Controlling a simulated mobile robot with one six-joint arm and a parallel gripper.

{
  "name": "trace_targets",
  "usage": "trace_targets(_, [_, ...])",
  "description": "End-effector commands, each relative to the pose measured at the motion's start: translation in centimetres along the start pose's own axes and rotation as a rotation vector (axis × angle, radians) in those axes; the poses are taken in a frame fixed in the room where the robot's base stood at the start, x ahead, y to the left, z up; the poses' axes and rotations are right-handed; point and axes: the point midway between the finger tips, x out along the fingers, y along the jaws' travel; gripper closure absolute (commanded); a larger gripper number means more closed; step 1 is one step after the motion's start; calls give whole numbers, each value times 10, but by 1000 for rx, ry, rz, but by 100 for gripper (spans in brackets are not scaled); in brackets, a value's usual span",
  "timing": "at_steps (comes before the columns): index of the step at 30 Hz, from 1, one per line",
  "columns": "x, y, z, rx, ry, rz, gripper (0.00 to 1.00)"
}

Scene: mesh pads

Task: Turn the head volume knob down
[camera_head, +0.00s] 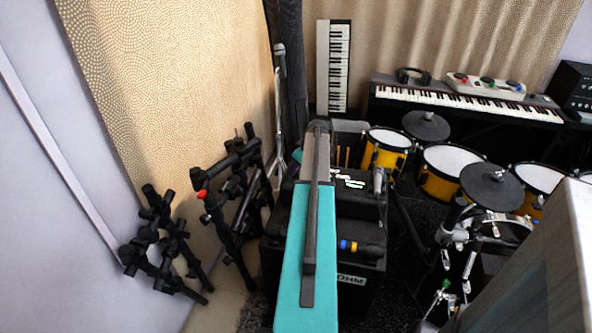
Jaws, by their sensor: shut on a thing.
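A black amplifier (350,208) stands in the middle of the camera_head view. Pale lettering or a lit panel shows on its top, and letters reading "OHM" show low on its front. My teal arm crosses in front of it and covers its left and middle part. I cannot make out the head volume knob or its setting. My gripper cannot be made out; it seems hidden behind my own arm.
Black folded stands (165,248) lean at the left by the wall. A microphone stand (278,110) rises behind the amplifier. A yellow drum (384,152) and black pads stand at the right. A keyboard (470,101) is behind them. A pale grey panel (545,270) fills the lower right.

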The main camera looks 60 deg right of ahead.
Motion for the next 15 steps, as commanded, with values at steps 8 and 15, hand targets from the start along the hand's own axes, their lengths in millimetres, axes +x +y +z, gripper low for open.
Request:
trace_targets(8, [0, 0, 5, 2, -10, -1, 57])
trace_targets(15, [0, 0, 3, 2, -6, 0, 57])
